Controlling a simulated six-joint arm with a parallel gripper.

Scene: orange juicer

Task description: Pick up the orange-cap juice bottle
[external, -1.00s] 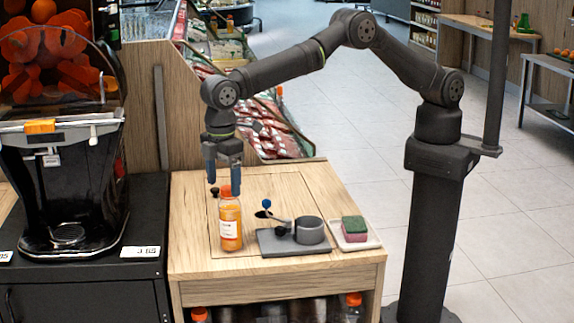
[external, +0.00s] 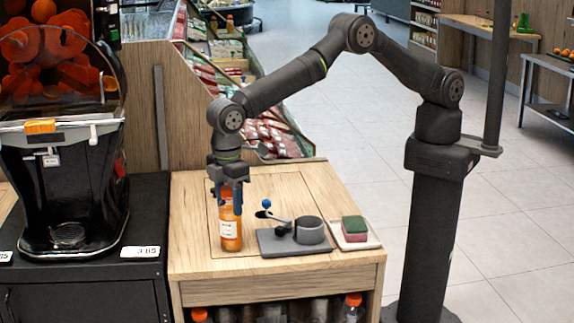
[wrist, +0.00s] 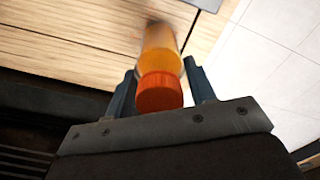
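The orange-cap juice bottle (external: 230,232) stands upright on the wooden counter in the external view, with a white label on its front. My gripper (external: 230,204) points straight down over it, its fingers reaching down around the bottle's upper part. In the wrist view the orange cap (wrist: 159,92) lies between the two blue fingers of my gripper (wrist: 161,82). Gaps show between the fingers and the bottle, so the gripper is open. The gripper partly hides the cap in the external view.
A grey tray (external: 268,246) with a grey cup (external: 310,230) and a blue-knobbed lever stands just right of the bottle. A sponge (external: 354,227) lies on a white dish further right. The black juicer (external: 65,180) is on the left. The counter's left part is clear.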

